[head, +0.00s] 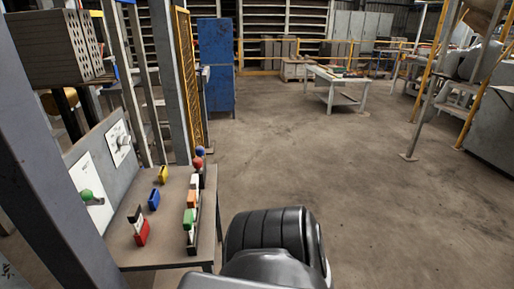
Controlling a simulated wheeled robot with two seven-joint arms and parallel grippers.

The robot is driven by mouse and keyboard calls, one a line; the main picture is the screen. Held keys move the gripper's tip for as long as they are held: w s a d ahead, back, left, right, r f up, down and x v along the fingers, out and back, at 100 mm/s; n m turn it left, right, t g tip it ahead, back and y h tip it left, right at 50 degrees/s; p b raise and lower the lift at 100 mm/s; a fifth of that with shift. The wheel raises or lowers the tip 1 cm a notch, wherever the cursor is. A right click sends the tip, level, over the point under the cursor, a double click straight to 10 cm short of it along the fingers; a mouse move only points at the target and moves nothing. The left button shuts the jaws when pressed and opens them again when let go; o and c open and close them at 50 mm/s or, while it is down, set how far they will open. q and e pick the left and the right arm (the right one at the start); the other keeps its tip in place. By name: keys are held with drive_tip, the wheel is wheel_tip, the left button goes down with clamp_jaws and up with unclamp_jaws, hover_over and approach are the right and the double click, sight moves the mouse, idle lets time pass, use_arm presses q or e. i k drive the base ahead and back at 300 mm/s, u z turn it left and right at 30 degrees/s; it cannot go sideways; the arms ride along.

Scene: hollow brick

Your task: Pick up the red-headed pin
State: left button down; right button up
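The red-headed pin shows as a small red ball (198,163) near the far right edge of a small table (124,257) at the left. A blue ball-headed pin (200,151) stands just behind it. The shafts below both heads are too small to make out clearly. Neither of my grippers shows in the head view. A black rounded part of mine fills the bottom middle, to the right of the table and apart from the pin.
A row of white, orange and green blocks (188,217) runs along the table's right edge. Yellow, blue and red blocks (142,233) lie left of it. An upright panel with a green knob (86,194) backs the table. Open floor (350,190) lies to the right.

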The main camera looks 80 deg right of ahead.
sight(197, 162)
drive_tip(key=z, duration=3.45)
drive_tip(key=i, duration=0.5)
drive_tip(key=u, duration=2.7)
